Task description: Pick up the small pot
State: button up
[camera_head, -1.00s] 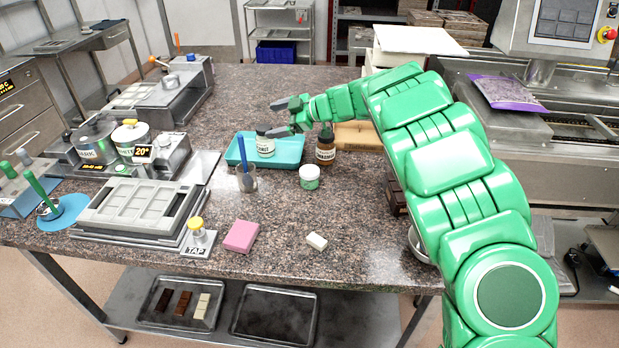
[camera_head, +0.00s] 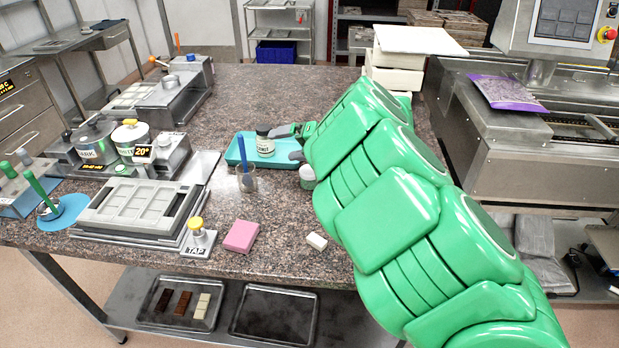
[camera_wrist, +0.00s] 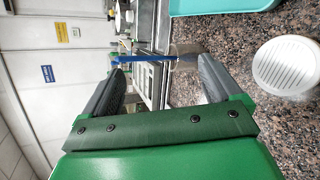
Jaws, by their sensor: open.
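My gripper (camera_head: 286,144) is open and empty, close behind the pot, by the right edge of the turquoise tray (camera_head: 234,158). In the wrist view the open fingers (camera_wrist: 160,85) have nothing held between them.
A white-lidded jar (camera_head: 264,142) stands on the tray. The glass (camera_head: 247,180) is near the tray's front. A pink block (camera_head: 241,236) and a small white block (camera_head: 316,241) lie in front. A mould (camera_head: 135,206) sits left. The worktop behind the tray is clear.

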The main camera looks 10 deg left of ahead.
aim_at(317, 177)
jog(key=s+d+r+n+t+h, duration=0.1)
jog(key=d+r+n+t+h, duration=0.15)
jog(key=d+n, duration=0.8)
jog(key=shift+t+y, duration=0.45)
jog(key=f, duration=1.2)
jog(key=shift+s+d+f, duration=0.2)
jog(key=shift+d+f, duration=0.1)
jog(key=shift+f, duration=0.05)
jog(key=shift+x, duration=3.8)
jog(key=shift+w+r, duration=0.15)
jog(key=c, duration=1.1)
